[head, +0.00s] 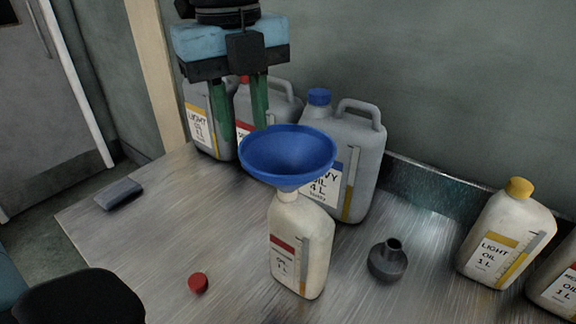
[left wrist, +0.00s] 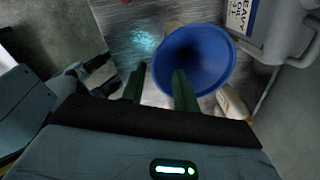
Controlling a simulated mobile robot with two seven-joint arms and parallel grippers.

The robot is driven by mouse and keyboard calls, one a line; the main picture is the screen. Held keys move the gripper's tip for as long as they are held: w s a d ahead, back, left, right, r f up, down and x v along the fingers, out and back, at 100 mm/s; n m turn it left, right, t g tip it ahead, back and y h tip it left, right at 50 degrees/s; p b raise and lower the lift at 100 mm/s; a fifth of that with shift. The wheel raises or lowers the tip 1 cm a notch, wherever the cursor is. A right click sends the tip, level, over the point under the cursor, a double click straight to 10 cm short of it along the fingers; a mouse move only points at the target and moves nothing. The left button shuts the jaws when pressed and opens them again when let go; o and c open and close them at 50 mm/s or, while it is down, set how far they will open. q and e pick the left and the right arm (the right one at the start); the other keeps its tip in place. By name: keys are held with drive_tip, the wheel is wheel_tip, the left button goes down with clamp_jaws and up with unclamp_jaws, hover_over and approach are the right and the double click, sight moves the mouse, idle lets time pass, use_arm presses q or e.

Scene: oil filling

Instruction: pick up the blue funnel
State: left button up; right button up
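The blue funnel (head: 288,152) sits upright, wide mouth up, on the neck of a cream oil bottle with a red label (head: 300,245). My left gripper (head: 246,132) points down at the funnel's far left side, its two green fingers apart and nothing seen between them. My right gripper is not in view.
Grey canisters, one with a blue cap (head: 318,96), stand behind the funnel. A red cap (head: 198,283), a dark grey small pot (head: 388,262) and a grey block (head: 118,194) lie on the metal table (head: 150,235). A yellow-capped bottle (head: 507,235) stands right.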

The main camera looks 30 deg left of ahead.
sight(242, 156)
use_arm(q)
drive_tip(key=shift+s+a+f, duration=0.1)
drive_tip(key=shift+a+f, duration=0.05)
drive_tip(key=shift+f, duration=1.15)
drive_tip(key=shift+a+f, duration=0.1)
drive_tip(key=shift+f, duration=1.2)
drive_tip(key=shift+c, duration=0.4)
clamp_jaws()
